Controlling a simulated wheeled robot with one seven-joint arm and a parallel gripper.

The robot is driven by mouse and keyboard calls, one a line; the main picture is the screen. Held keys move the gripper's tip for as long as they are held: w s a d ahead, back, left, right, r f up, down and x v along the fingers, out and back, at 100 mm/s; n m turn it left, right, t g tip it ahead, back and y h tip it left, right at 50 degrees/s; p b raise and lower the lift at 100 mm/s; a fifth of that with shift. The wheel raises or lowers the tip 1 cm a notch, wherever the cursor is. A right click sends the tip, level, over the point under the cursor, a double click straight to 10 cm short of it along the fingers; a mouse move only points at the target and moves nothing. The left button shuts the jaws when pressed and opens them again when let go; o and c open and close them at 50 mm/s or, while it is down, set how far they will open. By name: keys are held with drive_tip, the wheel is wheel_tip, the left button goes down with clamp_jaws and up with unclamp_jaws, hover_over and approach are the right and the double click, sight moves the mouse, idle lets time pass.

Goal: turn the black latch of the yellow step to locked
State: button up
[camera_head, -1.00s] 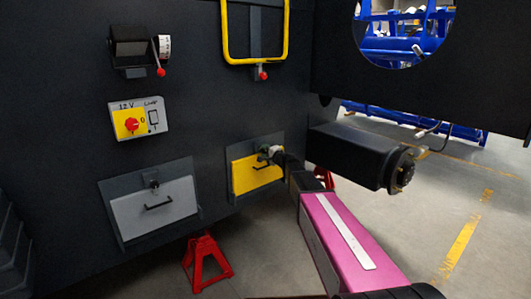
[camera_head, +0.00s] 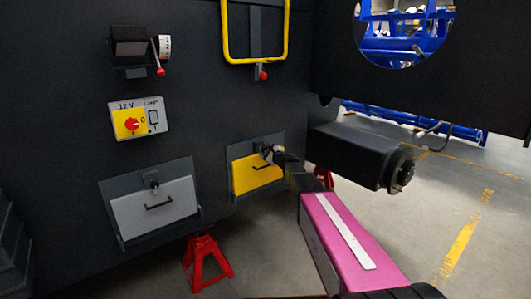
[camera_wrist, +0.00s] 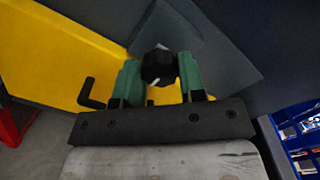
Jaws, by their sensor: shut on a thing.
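The black latch (camera_wrist: 158,67) is a round knob with a white mark at the step's top edge. My gripper (camera_wrist: 158,82) has green fingers on either side of the knob and is shut on it. In the head view my gripper (camera_head: 272,153) is small at the step's top edge and hides most of the latch.
A black bent handle (camera_wrist: 91,95) sticks out of the yellow step beside my fingers. A grey step (camera_head: 153,207) with its own latch is to the left. A red stand (camera_head: 207,262) is below.

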drive_tip(key=shift+f+m, duration=0.1)
drive_tip(key=shift+m, duration=0.2)
idle(0.4)
drive_tip(key=o, duration=0.9)
drive_tip(key=shift+o, duration=0.2)
drive_tip(key=v, duration=1.1)
drive_tip(key=shift+a, duration=0.1)
